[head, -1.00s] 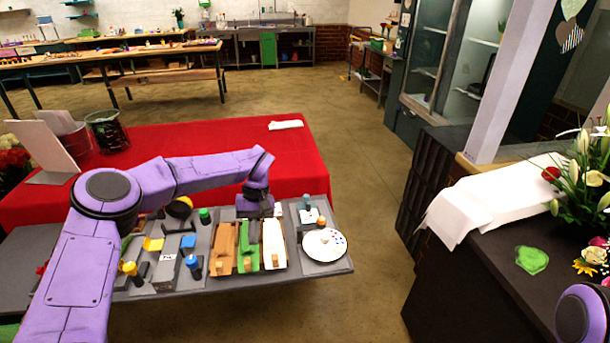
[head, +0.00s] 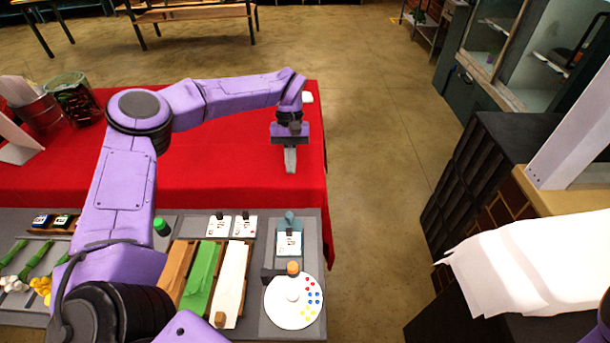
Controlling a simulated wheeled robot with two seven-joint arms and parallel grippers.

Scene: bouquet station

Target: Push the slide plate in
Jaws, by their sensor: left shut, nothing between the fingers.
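A grey board on the table carries a small teal fixture (head: 289,222) with a white marked plate (head: 289,242) at its front; I take this for the slide plate, though the picture does not settle it. Two similar white marked plates with dark knobs, a left one (head: 219,226) and a right one (head: 244,226), lie to its left. My left gripper (head: 290,160) is shut and empty, pointing down beyond the teal fixture, apart from it. My right gripper is out of view; only a bit of purple arm shows at the bottom right.
A white disc with coloured dots (head: 293,301) lies in front of the fixture, a wooden knob (head: 292,268) at its rear edge. Orange (head: 177,270), green (head: 201,279) and white (head: 230,284) strips lie to the left. The red cloth (head: 230,180) behind is mostly clear.

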